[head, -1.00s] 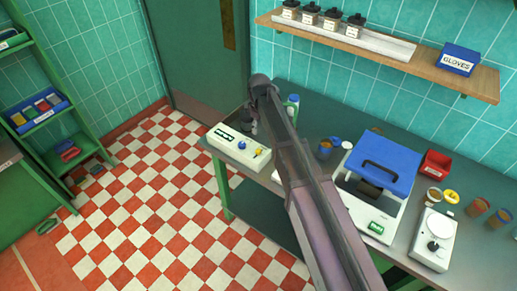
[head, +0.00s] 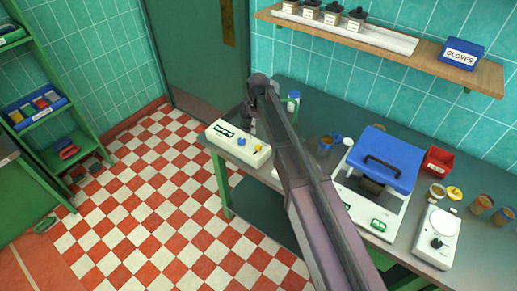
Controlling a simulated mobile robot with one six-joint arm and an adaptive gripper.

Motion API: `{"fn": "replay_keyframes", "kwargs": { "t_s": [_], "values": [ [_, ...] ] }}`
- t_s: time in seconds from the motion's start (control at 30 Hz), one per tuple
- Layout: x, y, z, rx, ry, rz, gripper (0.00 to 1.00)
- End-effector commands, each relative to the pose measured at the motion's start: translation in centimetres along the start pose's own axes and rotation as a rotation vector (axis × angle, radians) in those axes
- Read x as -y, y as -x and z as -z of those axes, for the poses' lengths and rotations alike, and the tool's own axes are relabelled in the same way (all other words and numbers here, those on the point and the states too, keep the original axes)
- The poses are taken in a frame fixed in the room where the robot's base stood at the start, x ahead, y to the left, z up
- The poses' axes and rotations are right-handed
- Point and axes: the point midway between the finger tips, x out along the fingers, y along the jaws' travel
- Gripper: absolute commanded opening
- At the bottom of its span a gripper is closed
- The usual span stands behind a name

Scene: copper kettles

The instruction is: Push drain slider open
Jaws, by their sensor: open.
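No part can be clearly picked out as the drain slider at this size. A white control box (head: 222,141) with a dark display, a blue knob (head: 241,141) and a yellow knob (head: 259,148) sits at the left end of the bench. A white machine with a blue lid (head: 383,157) and a green display stands further right, partly behind my arm. My gripper (head: 249,122) is open, just behind the control box's far right side. It is small and partly hidden by my wrist; contact with anything cannot be told.
A wooden shelf (head: 487,76) with a gloves box hangs above.

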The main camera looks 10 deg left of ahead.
Motion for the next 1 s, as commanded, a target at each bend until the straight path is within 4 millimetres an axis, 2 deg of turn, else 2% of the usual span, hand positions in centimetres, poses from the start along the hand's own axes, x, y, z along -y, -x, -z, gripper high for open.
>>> {"fn": "replay_keyframes", "kwargs": {
  "t_s": [0.03, 1.0],
  "values": [
    [0.0, -0.8, 0.0, 0.000, 0.000, 0.000, 0.66],
    [0.0, -8.2, 0.0, 0.000, 0.000, 0.000, 0.66]
  ]
}}
